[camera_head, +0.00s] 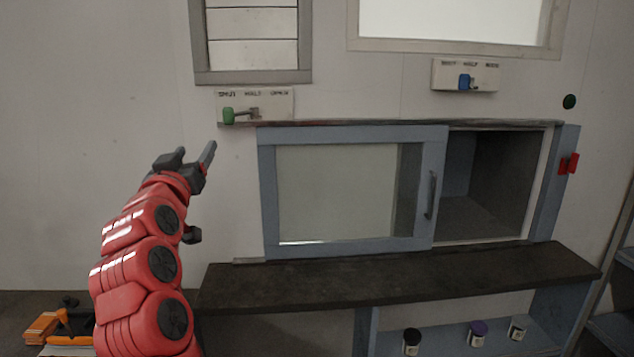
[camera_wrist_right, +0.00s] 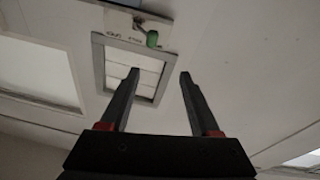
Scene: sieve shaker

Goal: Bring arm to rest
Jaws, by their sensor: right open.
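My right arm (camera_head: 137,265) is red with dark joint caps and rises from the lower left of the head view. Its right gripper (camera_head: 191,157) is raised in front of the white wall, left of the cabinet and a little below the green-handled lever. Its two grey fingers are apart with nothing between them. In the right wrist view the open fingers (camera_wrist_right: 159,73) point towards the wall, with the louvred frame and green lever handle beyond them. My left gripper is in neither view.
The green lever (camera_head: 229,115) and blue lever (camera_head: 465,82) sit on wall panels. A cabinet with a sliding glass door (camera_head: 340,190) is open on its right side. A dark ledge (camera_head: 400,280) juts out below, over several small jars. An orange-and-black object (camera_head: 60,325) lies lower left.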

